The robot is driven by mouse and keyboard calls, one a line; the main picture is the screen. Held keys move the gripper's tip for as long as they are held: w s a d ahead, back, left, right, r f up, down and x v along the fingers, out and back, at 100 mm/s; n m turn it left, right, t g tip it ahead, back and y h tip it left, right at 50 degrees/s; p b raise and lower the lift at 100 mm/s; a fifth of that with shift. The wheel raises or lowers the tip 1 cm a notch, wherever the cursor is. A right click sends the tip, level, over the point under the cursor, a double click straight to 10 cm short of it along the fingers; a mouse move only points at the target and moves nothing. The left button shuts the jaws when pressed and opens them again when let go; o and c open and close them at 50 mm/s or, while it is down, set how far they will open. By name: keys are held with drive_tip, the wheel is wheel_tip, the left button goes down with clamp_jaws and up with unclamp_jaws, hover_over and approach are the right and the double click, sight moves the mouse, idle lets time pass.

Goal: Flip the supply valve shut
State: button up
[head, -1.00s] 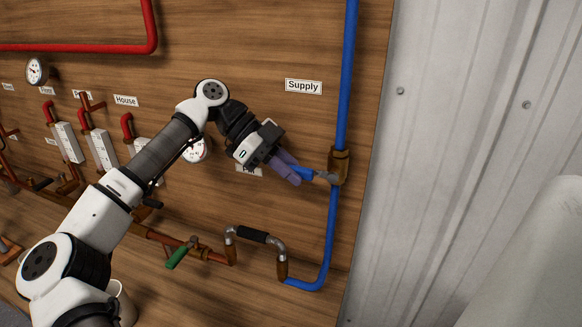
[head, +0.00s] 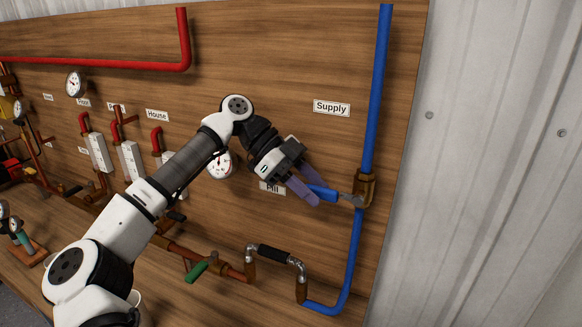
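The supply valve (head: 367,189) is a brass body on the vertical blue pipe, below the "Supply" label (head: 331,107). Its lever handle (head: 324,194) has a blue grip and points left from the valve, nearly level and roughly crosswise to the pipe. My gripper (head: 314,192) has purple fingers and is at the left, free end of the handle. The fingers look spread apart, with the handle's end between or just behind them. The near finger hides part of the grip, so contact is not clear.
The blue pipe (head: 377,90) runs down the board's right side and bends left to a looped fitting with a black grip (head: 274,253). A green-handled valve (head: 197,271) sits lower left. A gauge (head: 219,165) is behind my arm. Corrugated wall (head: 490,170) lies right.

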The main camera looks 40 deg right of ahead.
drive_tip(key=b+v, duration=0.1)
drive_tip(key=v, duration=1.1)
drive_tip(key=shift+w+a, duration=0.25)
drive_tip(key=shift+a, duration=0.05)
drive_tip(key=shift+r, duration=0.1)
